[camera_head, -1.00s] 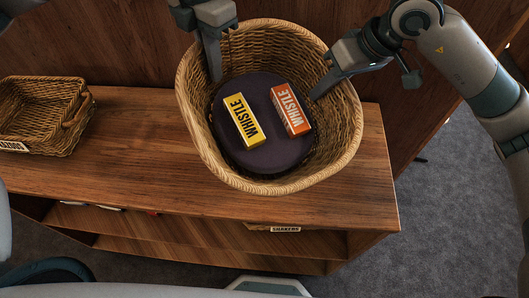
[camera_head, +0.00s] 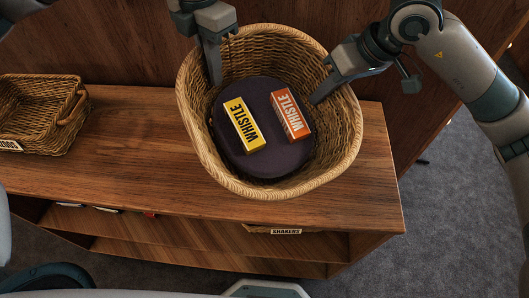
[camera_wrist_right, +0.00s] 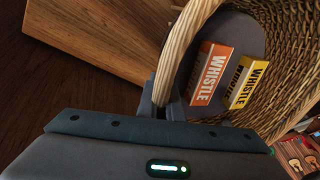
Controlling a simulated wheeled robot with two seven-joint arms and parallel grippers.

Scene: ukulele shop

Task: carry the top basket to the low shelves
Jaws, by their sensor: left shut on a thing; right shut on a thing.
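The round wicker basket (camera_head: 200,140) is held over the wooden shelf unit's top, tilted so its inside faces me. In it, on a dark round pad (camera_head: 262,162), lie a yellow WHISTLE box (camera_head: 244,124) and an orange WHISTLE box (camera_head: 290,115). My left gripper (camera_head: 215,75) is shut on the basket's far left rim, one finger inside. My right gripper (camera_head: 320,92) is shut on the right rim. The right wrist view shows the rim (camera_wrist_right: 178,50) between the right gripper's fingers (camera_wrist_right: 160,102). The low shelves (camera_head: 200,235) show under the top.
A rectangular wicker basket (camera_head: 40,140) with a partly cut-off label stands at the left on the unit's top (camera_head: 130,165). A basket labelled SHAKERS (camera_head: 285,231) sits on the shelf below. Grey carpet (camera_head: 440,220) is free on the right.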

